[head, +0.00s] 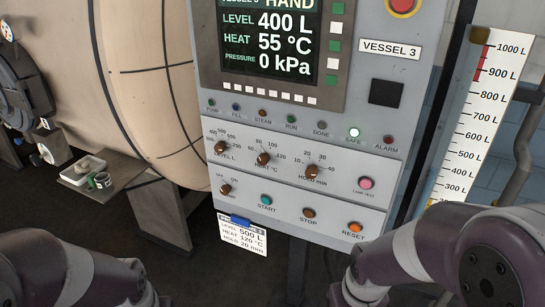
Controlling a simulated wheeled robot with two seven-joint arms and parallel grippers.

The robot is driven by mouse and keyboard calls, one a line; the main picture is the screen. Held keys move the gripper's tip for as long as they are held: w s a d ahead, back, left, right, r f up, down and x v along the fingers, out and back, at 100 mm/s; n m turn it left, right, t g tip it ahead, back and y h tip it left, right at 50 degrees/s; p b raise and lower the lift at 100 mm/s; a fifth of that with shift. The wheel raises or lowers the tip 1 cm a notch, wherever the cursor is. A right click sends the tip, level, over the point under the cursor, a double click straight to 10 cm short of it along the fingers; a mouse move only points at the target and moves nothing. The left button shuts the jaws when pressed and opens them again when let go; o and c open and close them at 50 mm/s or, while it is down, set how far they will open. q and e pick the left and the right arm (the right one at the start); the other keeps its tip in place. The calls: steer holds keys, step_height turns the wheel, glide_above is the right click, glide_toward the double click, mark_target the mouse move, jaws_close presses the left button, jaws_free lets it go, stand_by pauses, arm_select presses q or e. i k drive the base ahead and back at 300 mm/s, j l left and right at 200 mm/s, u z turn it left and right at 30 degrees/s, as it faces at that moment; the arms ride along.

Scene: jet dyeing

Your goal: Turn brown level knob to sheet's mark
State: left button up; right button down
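The brown level knob (221,148) is at the left end of the knob row on the grey control panel (330,222). Its scale above shows marks around 400, 500 and 600; which mark its pointer meets is too small to tell. The sheet (243,236) hangs under a blue clip at the panel's lower left edge and reads level 500 L, heat 120 °C, hold 20 min. The display (268,40) reads level 400 L, heat 55 °C, pressure 0 kPa. Both my arms show at the bottom corners, but neither gripper is in view.
Heat (263,159) and hold (312,172) knobs sit right of the level knob. Below are another brown knob (225,189) and start (266,200), stop (309,213) and reset (355,227) buttons. A level gauge (470,130) stands right, a vessel (150,80) left.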

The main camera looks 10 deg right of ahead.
mark_target(220, 148)
steer(key=i+u, duration=0.35)
steer(key=i, duration=0.15)
steer(key=i+l+u, duration=0.15)
steer(key=i+u, duration=0.25)
steer(key=i, duration=0.15)
